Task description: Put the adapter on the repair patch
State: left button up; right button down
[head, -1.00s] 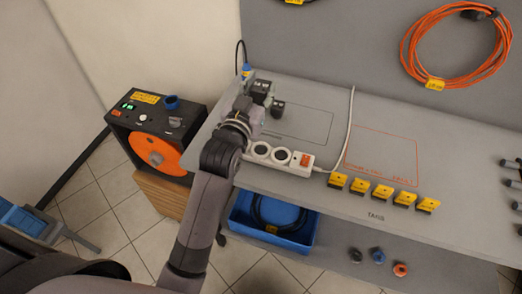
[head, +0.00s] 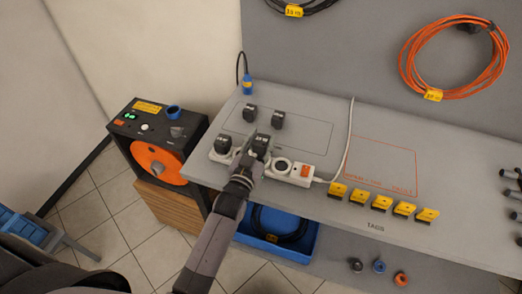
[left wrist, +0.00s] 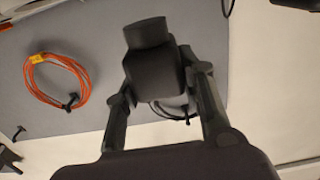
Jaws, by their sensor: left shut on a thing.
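My left gripper (head: 254,155) is shut on a black adapter (head: 261,143), over the middle of the white power strip (head: 301,171). The same adapter shows between the fingers in the left wrist view (left wrist: 150,68). I cannot tell whether it touches the strip. Another black adapter (head: 222,144) sits at the strip's left end. Two more black adapters (head: 250,112) (head: 278,120) stand in the dark-outlined rectangle behind. The repair patch is likely the empty orange-outlined rectangle (head: 382,165) to the right; its lettering is too small to read surely. My right gripper is not in view.
Several yellow tags (head: 381,203) stand along the bench (head: 330,210) in front of the orange outline. A white cable (head: 346,150) runs between the two outlines. An orange-reel box (head: 158,160) stands left of the bench, and a blue bin (head: 250,234) is below.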

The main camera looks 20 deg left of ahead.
aim_at(259, 155)
pick_arm(q)
notch_tip(259, 155, down, 3)
jog(key=shift+f, duration=0.15)
jog(key=shift+f+p, duration=0.35)
jog(key=shift+f, duration=0.2)
jog(key=shift+f, duration=0.2)
jog(key=o, duration=1.2)
